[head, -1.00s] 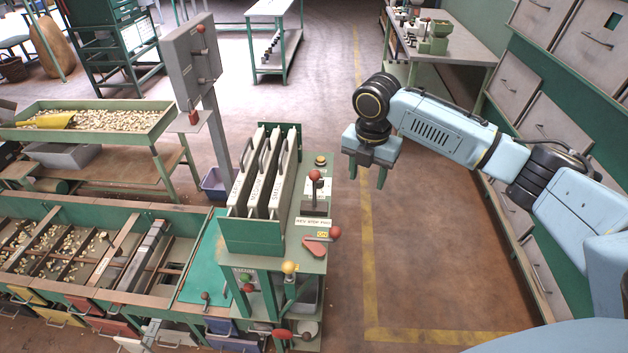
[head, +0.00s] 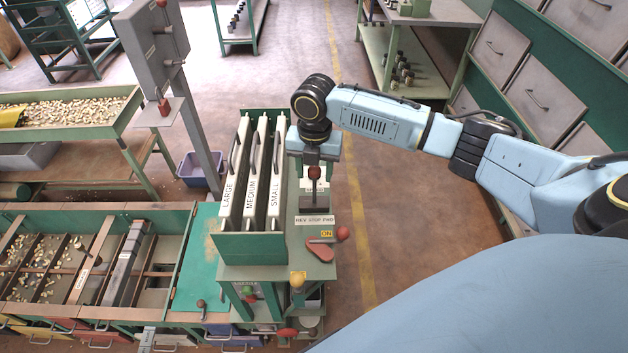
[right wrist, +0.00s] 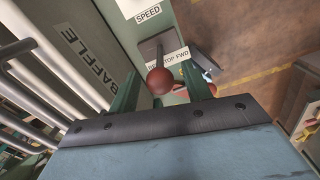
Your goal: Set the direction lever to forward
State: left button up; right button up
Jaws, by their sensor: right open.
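The direction lever (head: 315,190) stands upright with a red ball knob on the green control stand, behind the label plate (head: 314,220) reading REV STOP FWD. In the right wrist view its red knob (right wrist: 160,82) shows between the two green fingers, with the label (right wrist: 170,58) beyond. My right gripper (head: 314,168) is open and points down over the lever, with the knob between its fingers. I cannot tell whether either finger touches it. My left gripper is not in view.
Tall panels marked LARGE, MEDIUM and SMALL (head: 252,185) stand close left of the lever. A red-knobbed ON lever (head: 342,234) sits in front. A grey box on a post (head: 155,45) rises at the left. The floor right of the stand is clear.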

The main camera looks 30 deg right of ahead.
aim_at(315, 202)
notch_tip(315, 202, down, 4)
jog(key=shift+r, duration=0.25)
jog(key=shift+f, duration=0.2)
jog(key=shift+c, duration=0.4)
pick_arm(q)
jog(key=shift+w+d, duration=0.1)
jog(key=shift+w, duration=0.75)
pick_arm(e)
grip_shut()
